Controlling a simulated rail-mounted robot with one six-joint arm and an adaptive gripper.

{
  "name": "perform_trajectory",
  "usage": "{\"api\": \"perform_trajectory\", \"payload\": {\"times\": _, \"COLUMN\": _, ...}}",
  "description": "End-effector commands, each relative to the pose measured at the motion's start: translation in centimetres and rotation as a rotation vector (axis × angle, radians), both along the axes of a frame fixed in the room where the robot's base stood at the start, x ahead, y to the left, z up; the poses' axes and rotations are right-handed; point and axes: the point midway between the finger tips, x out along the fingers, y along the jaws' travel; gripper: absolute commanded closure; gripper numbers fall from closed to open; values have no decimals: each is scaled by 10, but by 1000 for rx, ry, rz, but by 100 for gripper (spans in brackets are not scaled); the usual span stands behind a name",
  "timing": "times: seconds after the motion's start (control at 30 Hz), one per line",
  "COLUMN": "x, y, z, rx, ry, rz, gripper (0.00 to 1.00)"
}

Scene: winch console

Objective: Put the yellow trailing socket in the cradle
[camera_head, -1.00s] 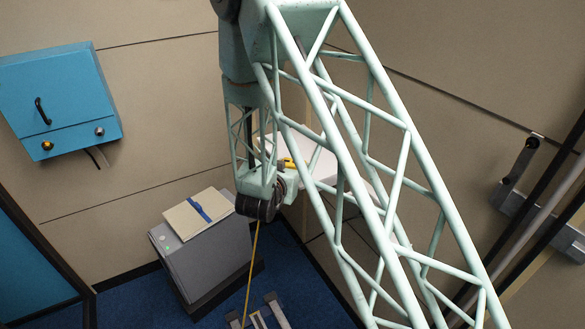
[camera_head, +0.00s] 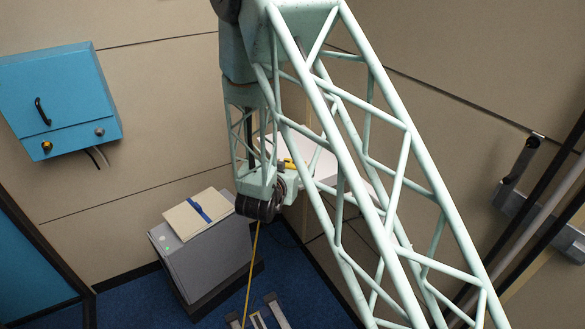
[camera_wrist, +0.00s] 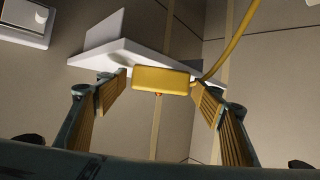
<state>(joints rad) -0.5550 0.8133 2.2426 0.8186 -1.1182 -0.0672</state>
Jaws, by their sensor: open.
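The yellow trailing socket (camera_wrist: 161,79) is a yellow block in the wrist view, with a yellow cable (camera_wrist: 232,42) rising from its right side. My gripper (camera_wrist: 160,88) is open, with one finger on each side of the socket. Gaps show between the socket and both fingers. A white shelf (camera_wrist: 97,59) with an upright plate lies behind the socket; I cannot tell whether the socket touches it. In the head view a small yellow patch shows beside the white shelf (camera_head: 325,165), partly hidden by my arm. I cannot make out a cradle for certain.
A grey cabinet (camera_head: 203,263) with a folder (camera_head: 199,213) on top stands on the blue floor, left of my arm. A blue wall box (camera_head: 58,98) hangs at the left. A lever fixture (camera_head: 523,160) is on the right wall. A yellow cable (camera_head: 251,270) runs down to the floor.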

Motion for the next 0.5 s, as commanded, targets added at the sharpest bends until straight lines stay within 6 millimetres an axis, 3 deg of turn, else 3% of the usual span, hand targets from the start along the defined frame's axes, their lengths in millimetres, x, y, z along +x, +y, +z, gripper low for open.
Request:
{"api": "perform_trajectory", "payload": {"times": 0.17, "x": -5, "y": 2, "z": 4, "rx": 0, "ry": 0, "rz": 1, "gripper": 39}}
{"api": "perform_trajectory", "payload": {"times": 0.5, "x": -42, "y": 11, "z": 21, "rx": 0, "ry": 0, "rz": 2, "gripper": 39}}
